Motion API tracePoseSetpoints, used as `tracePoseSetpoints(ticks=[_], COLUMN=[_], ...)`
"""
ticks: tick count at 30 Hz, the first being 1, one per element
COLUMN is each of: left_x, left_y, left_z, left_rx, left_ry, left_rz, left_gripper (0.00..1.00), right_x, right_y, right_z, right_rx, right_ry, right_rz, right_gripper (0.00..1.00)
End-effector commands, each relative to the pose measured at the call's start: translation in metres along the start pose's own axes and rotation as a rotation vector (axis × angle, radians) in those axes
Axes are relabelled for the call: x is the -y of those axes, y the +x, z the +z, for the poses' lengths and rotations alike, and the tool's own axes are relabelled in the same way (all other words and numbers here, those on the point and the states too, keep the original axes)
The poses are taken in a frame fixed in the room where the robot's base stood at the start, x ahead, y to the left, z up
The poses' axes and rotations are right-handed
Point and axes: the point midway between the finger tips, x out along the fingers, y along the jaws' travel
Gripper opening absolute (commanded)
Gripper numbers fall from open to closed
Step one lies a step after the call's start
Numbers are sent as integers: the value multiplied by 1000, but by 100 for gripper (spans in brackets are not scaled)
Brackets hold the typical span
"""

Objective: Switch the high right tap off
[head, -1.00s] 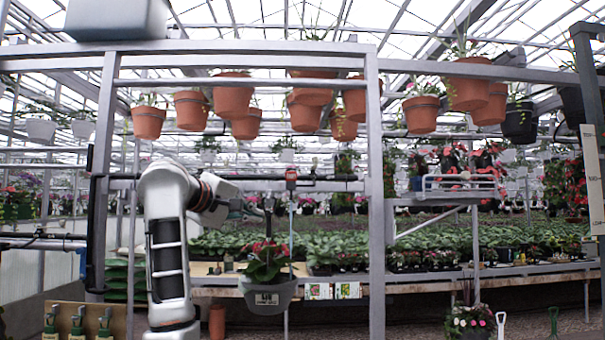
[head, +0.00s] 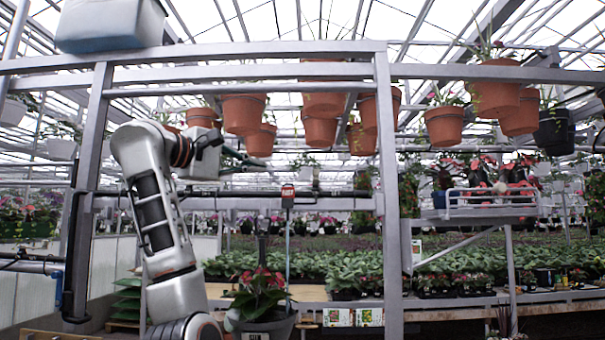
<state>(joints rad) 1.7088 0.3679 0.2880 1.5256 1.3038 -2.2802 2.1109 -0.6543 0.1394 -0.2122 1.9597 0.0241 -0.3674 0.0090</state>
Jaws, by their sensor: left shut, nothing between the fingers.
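A dark horizontal pipe (head: 330,194) runs across the metal frame behind my left arm. I cannot make out the high right tap with certainty; any fitting on the pipe is too small or hidden. My left gripper (head: 250,163) is shut and empty. It points right, above the pipe in the picture and below the hanging terracotta pots. Its fingers are dark and thin, and part of the pipe lies behind my arm. My right gripper is not in view.
Terracotta pots (head: 243,112) hang overhead. A grey pot (head: 268,328) with a red-leaved plant is below. A metal post (head: 388,230) stands to the right. A grey-blue box (head: 110,28) sits on top.

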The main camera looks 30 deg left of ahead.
Motion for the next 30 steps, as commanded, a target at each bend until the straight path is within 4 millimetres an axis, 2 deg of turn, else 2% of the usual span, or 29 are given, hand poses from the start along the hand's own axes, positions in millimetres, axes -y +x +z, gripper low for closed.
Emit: tracePoseSetpoints(ticks=[4,8,20,23,27,30], left_x=[0,-1,-2,-1,0,0], left_y=[2,14,89,105,108,109], left_z=[0,1,0,4,25,33], left_rx=[0,2,2,2,1,0], left_ry=[0,-1,-2,1,3,3], left_rz=[-1,-4,-5,-3,-1,-1], left_gripper=[0,0,0,0,0,0], right_x=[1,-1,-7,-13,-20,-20], right_y=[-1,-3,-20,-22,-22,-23], right_z=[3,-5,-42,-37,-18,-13], right_rx=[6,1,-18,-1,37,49], right_ry=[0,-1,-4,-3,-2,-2], right_rz=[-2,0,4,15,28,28], right_gripper=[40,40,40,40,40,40])
